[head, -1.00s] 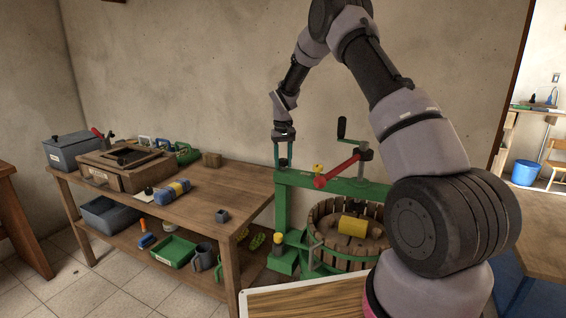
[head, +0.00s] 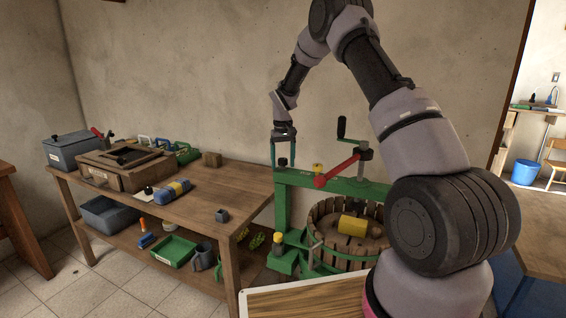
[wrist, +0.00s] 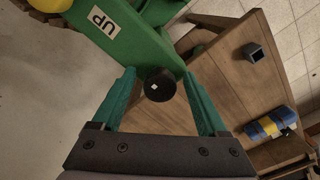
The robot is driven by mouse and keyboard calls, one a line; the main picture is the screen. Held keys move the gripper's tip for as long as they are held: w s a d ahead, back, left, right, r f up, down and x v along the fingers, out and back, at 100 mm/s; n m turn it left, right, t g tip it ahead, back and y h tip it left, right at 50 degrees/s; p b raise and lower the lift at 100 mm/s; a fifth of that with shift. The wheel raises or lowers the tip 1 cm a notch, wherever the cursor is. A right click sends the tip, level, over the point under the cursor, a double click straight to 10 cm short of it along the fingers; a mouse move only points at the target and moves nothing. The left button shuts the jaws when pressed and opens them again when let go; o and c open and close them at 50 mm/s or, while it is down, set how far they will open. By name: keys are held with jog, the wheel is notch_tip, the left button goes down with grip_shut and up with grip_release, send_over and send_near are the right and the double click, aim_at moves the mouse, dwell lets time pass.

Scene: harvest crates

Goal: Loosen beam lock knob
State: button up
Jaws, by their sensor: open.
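The black beam lock knob (head: 282,162) stands on the left end of the press's green beam (head: 305,179). In the wrist view the knob (wrist: 158,86), with a small white mark on top, shows between my fingers near the beam's end (wrist: 135,48). A label reading "UP" lies on the beam. My gripper (head: 284,163) points down over the knob. Its two teal fingers are apart, one on each side of the knob, with gaps visible in the wrist view (wrist: 160,82). I cannot tell exactly how far down the fingertips reach.
A yellow knob (head: 318,168) and a red lever (head: 337,172) sit along the beam to the right. The slatted press basket (head: 325,232) is below. A wooden workbench (head: 190,205) with a blue-yellow bundle (head: 172,190) and small grey cup (head: 222,215) stands left.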

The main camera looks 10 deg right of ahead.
aim_at(283, 159)
notch_tip(283, 159, up, 11)
jog(key=shift+f, duration=0.2)
jog(key=shift+r, duration=0.1)
jog(key=s+d+r+m+t+y, duration=0.1)
jog(key=s+d+r+m+t, duration=0.2)
jog(key=s+r, duration=1.5)
jog(key=s+d+r+m+t, duration=0.1)
jog(key=s+t, duration=0.1)
jog(key=s, duration=0.9)
jog(key=s+d+r+m+t+y, duration=0.1)
jog(key=s+d+t, duration=0.1)
jog(key=s, duration=0.9)
jog(key=shift+r, duration=0.25)
